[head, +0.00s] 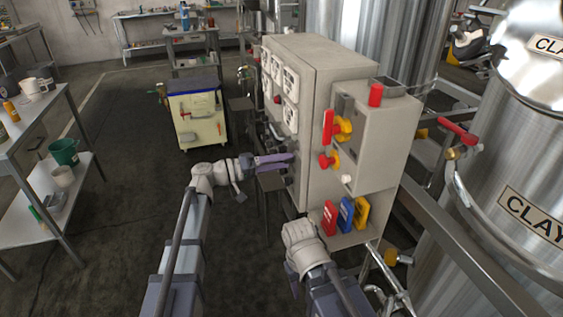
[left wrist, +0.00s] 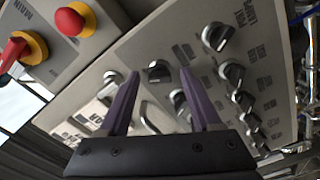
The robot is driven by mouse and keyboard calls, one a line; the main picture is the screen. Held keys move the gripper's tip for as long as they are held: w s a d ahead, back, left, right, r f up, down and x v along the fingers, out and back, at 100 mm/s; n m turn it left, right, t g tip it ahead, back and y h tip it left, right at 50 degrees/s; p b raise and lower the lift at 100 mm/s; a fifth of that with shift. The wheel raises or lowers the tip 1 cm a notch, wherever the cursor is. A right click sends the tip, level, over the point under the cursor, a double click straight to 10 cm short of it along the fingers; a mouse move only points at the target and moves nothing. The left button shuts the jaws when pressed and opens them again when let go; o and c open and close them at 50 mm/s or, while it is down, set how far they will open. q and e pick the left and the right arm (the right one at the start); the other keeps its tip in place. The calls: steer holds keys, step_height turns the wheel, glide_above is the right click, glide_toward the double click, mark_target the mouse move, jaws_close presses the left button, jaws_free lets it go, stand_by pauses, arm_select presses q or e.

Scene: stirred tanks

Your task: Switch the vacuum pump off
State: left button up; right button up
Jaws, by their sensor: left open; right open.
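A grey control panel shows in the left wrist view with several black rotary knobs with silver trim; one knob (left wrist: 158,70) lies between my left fingertips in the picture. More knobs, such as one at the upper right (left wrist: 216,36), sit beside it. The labels are tilted and mostly unreadable, so I cannot tell which knob is the vacuum pump's. My left gripper (left wrist: 157,75) has purple fingers, open and empty, in front of the panel; contact cannot be told. In the head view my left gripper (head: 290,161) is at the cabinet's left side. My right gripper is hidden behind its wrist.
The grey cabinet (head: 330,60) carries red and yellow switches (head: 340,128) on its front box. Red, blue and yellow items (head: 346,213) sit below. Steel tanks (head: 490,160) stand at the right. A yellow cart (head: 197,118) stands behind; open floor lies left.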

arm_select(q)
steer(key=shift+d, duration=0.15)
steer(key=shift+c, duration=0.2)
jaws_close()
stand_by(0.3)
